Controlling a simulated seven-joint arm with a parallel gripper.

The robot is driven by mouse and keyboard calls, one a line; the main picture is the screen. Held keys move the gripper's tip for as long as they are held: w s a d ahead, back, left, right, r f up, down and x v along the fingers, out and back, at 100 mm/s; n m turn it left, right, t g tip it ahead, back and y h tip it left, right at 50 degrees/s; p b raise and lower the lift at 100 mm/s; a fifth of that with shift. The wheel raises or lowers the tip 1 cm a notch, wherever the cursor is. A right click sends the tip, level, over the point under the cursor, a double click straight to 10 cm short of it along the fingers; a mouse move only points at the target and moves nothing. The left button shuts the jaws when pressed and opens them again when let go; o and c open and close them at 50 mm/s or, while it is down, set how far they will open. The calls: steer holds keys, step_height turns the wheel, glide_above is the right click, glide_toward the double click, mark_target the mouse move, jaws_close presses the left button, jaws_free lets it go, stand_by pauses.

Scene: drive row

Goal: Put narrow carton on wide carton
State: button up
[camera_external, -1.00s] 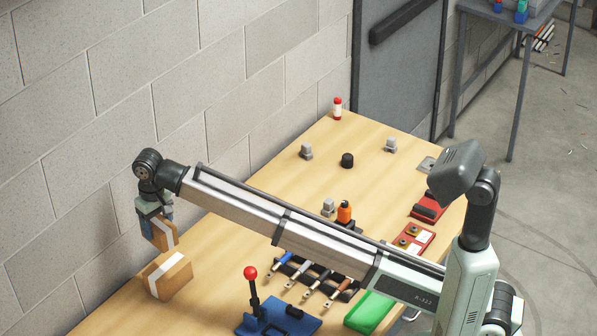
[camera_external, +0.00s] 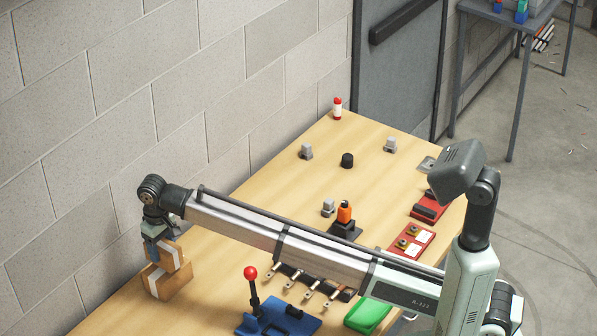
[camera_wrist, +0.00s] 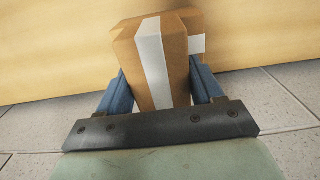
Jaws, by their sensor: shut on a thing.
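My gripper (camera_external: 160,253) is at the left end of the table, shut on the narrow carton (camera_external: 172,257), a brown box with a white tape band. In the wrist view the narrow carton (camera_wrist: 174,62) sits between my two blue fingers (camera_wrist: 157,70). The wide carton (camera_external: 177,285), also brown with white tape, rests on the table right below it. The narrow carton overlaps the wide one's top in the outside view; I cannot tell whether they touch. In the wrist view the wide carton (camera_wrist: 196,22) is mostly hidden behind the narrow one.
A block wall (camera_external: 60,200) runs along the table's left side. A blue base with a red-knobbed lever (camera_external: 251,273) stands to the right of the cartons. A rack of tools (camera_external: 310,288), a green block (camera_external: 368,315) and an orange-topped item (camera_external: 345,212) are farther right.

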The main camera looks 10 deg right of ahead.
mark_target(162, 244)
steer(key=shift+f, duration=0.9)
steer(key=shift+f, duration=0.1)
steer(key=o, duration=1.2)
step_height(162, 244, up, 12)
steer(key=shift+r, duration=0.1)
